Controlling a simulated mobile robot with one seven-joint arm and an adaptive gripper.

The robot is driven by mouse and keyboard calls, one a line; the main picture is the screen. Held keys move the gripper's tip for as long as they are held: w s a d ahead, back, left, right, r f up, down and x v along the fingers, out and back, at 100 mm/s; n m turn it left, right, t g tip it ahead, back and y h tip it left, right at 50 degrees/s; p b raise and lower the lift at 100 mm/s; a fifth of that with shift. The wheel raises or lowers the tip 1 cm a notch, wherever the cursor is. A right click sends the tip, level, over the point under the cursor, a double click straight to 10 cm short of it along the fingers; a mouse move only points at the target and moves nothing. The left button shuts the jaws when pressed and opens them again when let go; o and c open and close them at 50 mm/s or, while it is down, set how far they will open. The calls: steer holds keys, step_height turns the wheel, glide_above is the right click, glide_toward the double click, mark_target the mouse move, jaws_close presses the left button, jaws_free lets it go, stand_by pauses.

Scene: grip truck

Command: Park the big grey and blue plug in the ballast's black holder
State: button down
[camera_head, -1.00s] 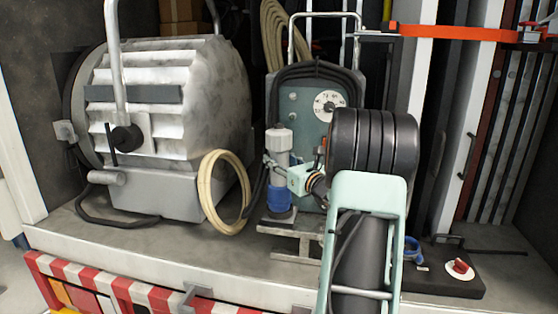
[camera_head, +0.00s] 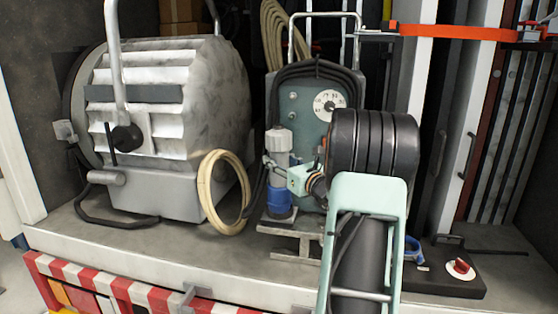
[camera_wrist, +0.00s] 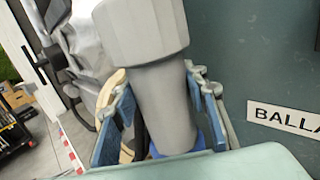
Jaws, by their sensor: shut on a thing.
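The big plug (camera_head: 279,150) stands upright in front of the ballast (camera_head: 306,110), grey above and blue at its lower end. My gripper (camera_head: 279,166) is shut on its grey body from the right. In the wrist view the grey plug (camera_wrist: 162,95) sits between my two blue-padded fingers (camera_wrist: 163,115), with a little blue showing below it. The ballast is a grey-green box with a round dial and a label starting "BALLA". The black holder cannot be made out clearly; the plug's lower end is just above or at a dark part near the ballast's base, and I cannot tell whether it is seated.
A large silver lamp (camera_head: 170,100) stands at left, with a coiled cream cable (camera_head: 225,190) beside it. A black box with a red knob (camera_head: 460,268) lies at right. The truck bed (camera_head: 150,245) has clear room in front of the lamp.

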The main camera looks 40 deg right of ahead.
mark_target(279, 148)
steer(key=shift+r+p, duration=0.7)
steer(key=shift+r, duration=1.15)
steer(key=shift+w+d, duration=0.1)
steer(key=shift+w+d+f+b, duration=0.4)
steer(key=shift+d+f, duration=0.1)
steer(key=shift+d, duration=0.05)
steer(key=shift+f+b, duration=0.75)
steer(key=shift+b, duration=0.6)
stand_by(0.7)
